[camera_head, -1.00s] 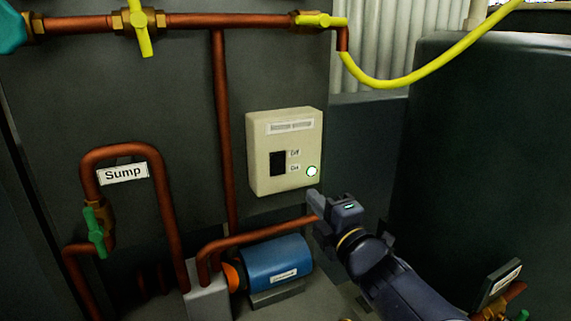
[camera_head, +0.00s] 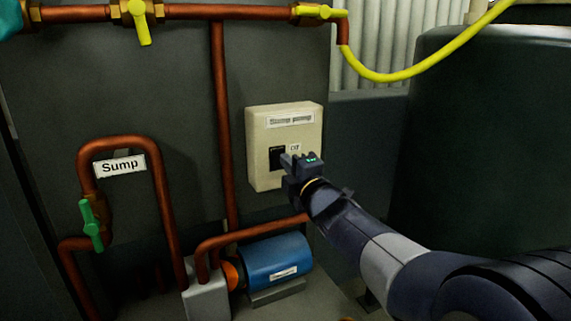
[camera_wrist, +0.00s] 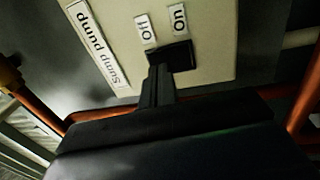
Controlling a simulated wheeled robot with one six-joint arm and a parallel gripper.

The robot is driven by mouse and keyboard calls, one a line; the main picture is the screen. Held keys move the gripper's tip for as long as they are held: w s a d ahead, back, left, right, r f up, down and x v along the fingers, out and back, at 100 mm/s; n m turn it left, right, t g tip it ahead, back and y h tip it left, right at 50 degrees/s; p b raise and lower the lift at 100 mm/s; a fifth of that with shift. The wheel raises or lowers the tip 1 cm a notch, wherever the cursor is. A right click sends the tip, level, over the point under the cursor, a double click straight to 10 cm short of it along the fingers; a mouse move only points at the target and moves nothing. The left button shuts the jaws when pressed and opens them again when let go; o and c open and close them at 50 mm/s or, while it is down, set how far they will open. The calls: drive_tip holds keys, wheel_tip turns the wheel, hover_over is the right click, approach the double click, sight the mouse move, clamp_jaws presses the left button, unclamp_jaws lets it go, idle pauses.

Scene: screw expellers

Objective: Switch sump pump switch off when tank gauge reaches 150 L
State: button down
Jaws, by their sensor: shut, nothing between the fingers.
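The sump pump switch box (camera_head: 258,142) is a cream panel on the dark wall in the head view. It carries a "Sump pump" label and a black switch (camera_head: 276,154) beside an "Off" label (camera_head: 295,148). My gripper (camera_head: 287,160) is shut, its fingertips at the switch's lower right part. In the wrist view the box (camera_wrist: 218,55) appears turned, with the black switch (camera_wrist: 180,56) by "On" and "Off" labels. The shut fingers (camera_wrist: 157,75) overlap the switch's left edge there; contact is not clear. The indicator light and head-view "On" label are hidden behind my gripper. No tank gauge is visible.
Copper pipes (camera_head: 223,120) run left of and below the box. A blue pump (camera_head: 278,260) sits under it. A large dark tank (camera_head: 480,140) stands at right. A yellow hose (camera_head: 400,78) hangs above.

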drive_tip(key=shift+x, duration=0.8)
drive_tip(key=shift+r, duration=0.1)
drive_tip(key=shift+w+r+p, duration=0.1)
drive_tip(key=shift+r+p, duration=0.05)
drive_tip(key=shift+p, duration=0.45)
